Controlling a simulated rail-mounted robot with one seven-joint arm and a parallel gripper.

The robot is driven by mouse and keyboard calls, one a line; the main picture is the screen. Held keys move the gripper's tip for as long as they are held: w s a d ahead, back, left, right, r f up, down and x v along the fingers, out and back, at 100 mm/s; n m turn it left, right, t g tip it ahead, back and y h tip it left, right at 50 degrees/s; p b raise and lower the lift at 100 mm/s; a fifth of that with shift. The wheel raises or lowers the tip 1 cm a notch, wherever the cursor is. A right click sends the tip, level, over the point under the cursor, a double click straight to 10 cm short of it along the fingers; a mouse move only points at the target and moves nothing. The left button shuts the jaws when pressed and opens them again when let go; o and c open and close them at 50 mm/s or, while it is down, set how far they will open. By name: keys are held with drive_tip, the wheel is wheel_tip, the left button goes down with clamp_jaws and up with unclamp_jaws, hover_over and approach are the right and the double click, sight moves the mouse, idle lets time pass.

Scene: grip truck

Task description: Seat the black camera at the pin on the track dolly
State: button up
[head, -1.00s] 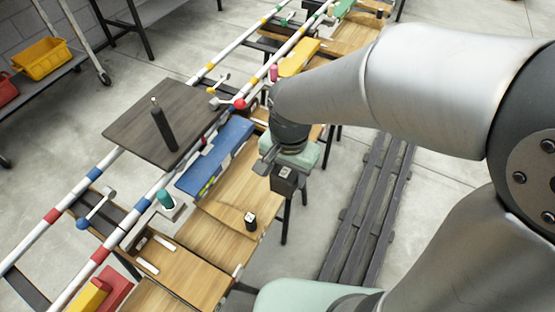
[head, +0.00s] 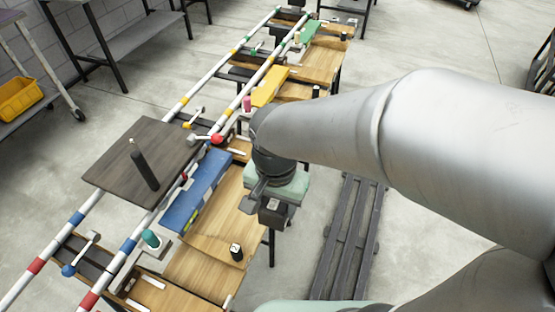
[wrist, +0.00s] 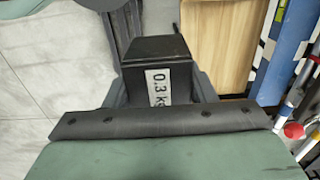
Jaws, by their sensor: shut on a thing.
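The black camera, a dark box (head: 272,212), hangs in my gripper (head: 264,198). In the wrist view the black camera (wrist: 150,50) sits between both fingers of my gripper (wrist: 157,92), with a white "0.3 kg" label facing me. My gripper is shut on it. The track dolly is a dark wooden board (head: 120,170) across the white rails at left in the head view. A black post (head: 145,170) stands upright on it, with a small light tip (head: 132,141) showing behind; I cannot tell which is the pin. The camera is to the right of the dolly, apart from it.
A blue tray (head: 197,195) lies between dolly and gripper. A small black block (head: 236,251) stands on the wooden bench (head: 205,275). Dark floor tracks (head: 345,240) run at right.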

drive_tip(key=shift+r+p, duration=1.3)
drive_tip(key=shift+r, duration=0.55)
